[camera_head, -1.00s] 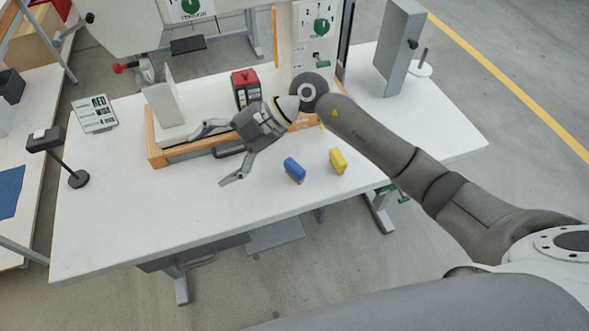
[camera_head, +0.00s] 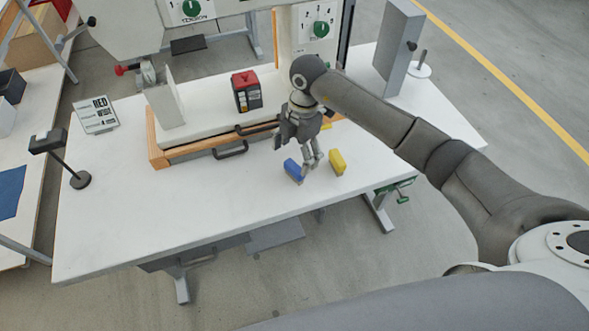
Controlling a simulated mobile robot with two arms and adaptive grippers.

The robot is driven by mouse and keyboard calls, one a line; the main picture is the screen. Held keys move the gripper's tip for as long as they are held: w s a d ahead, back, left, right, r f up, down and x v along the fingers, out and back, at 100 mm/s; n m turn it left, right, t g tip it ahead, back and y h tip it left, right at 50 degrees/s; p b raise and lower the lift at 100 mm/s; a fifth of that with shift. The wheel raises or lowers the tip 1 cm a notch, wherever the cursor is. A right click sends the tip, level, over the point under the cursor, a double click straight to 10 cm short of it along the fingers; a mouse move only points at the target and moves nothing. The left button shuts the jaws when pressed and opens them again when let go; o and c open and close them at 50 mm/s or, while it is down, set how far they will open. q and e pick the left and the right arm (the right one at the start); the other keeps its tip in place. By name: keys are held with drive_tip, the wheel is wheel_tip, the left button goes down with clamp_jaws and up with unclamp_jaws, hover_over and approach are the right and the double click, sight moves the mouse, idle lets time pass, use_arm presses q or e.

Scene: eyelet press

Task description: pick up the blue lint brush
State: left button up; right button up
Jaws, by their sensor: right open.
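The blue lint brush (camera_head: 292,170) stands on the white table near its front edge, left of a yellow brush-like block (camera_head: 337,161). My right gripper (camera_head: 311,172) points down between the two, close to the blue brush's right side. Its fingers are open and partly overlap the blue brush in the picture; I cannot tell whether they touch it. My left gripper is not in view.
The white table (camera_head: 150,225) is bare on the left and front. A small sign (camera_head: 96,114) and a black stand (camera_head: 79,179) are at the left.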

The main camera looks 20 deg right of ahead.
sight(295, 166)
drive_tip(key=f, duration=0.1)
drive_tip(key=f+p, duration=0.1)
drive_tip(key=f, duration=0.1)
drive_tip(key=s+f, duration=0.1)
drive_tip(key=f, duration=0.1)
drive_tip(key=shift+a, duration=0.25)
drive_tip(key=shift+r, duration=0.1)
drive_tip(key=c, duration=1.1)
